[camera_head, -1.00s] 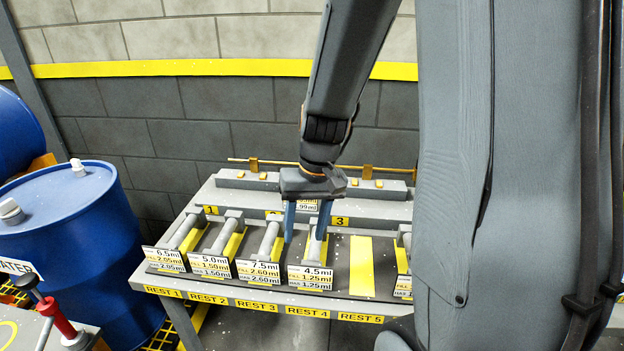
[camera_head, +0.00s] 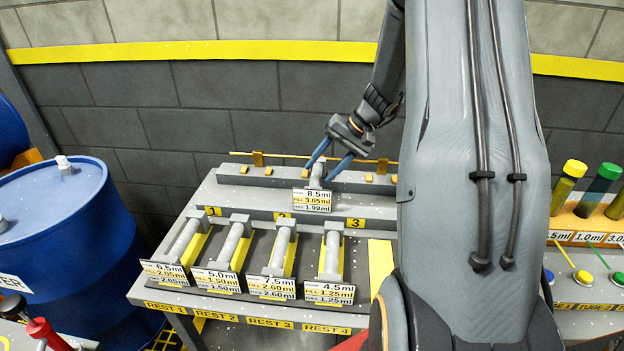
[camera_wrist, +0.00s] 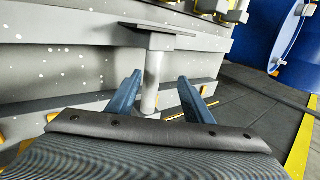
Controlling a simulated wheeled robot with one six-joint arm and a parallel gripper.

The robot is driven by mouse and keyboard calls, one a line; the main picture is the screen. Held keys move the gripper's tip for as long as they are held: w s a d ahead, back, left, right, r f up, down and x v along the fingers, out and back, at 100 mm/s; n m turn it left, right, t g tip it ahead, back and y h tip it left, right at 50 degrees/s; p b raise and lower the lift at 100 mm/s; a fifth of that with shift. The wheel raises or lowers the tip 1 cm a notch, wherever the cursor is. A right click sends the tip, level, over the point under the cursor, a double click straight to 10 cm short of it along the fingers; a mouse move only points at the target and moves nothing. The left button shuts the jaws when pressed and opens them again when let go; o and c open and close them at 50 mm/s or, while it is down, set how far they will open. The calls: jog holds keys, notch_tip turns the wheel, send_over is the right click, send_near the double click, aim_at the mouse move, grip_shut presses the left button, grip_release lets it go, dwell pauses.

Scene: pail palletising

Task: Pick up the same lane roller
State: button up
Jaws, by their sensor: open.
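A grey roller (camera_head: 317,174) with a white card (camera_head: 311,200) reading 8.5 ml lies on the raised back shelf, behind the lane numbers 2 and 3. My gripper (camera_head: 318,171) is at this roller, its two blue fingers open on either side of it. In the wrist view the roller (camera_wrist: 152,78) stands out between the open fingers (camera_wrist: 160,77), closer to the left one. A gap shows on the right side; contact on the left cannot be told. The card's flat back (camera_wrist: 155,37) shows beyond the fingertips.
Several carded rollers lie in front: 6.5 ml (camera_head: 183,242), 5.0 ml (camera_head: 231,241), 7.5 ml (camera_head: 281,248) and 4.5 ml (camera_head: 332,256). A bare yellow strip (camera_head: 380,264) lies to their right. A blue drum (camera_head: 60,255) stands left; a tube rack (camera_head: 590,226) stands right.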

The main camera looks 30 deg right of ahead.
aim_at(318, 180)
notch_tip(318, 180, down, 2)
jog(key=shift+w+a+f+p, duration=0.1)
jog(key=shift+a+p, duration=0.05)
jog(key=shift+p, duration=0.3)
jog(key=x, duration=0.1)
jog(key=p+x, duration=0.1)
jog(key=shift+f+p, duration=0.3)
jog(key=shift+f, duration=0.2)
jog(key=shift+w+a+f, duration=0.3)
jog(key=shift+f, duration=0.3)
grip_shut()
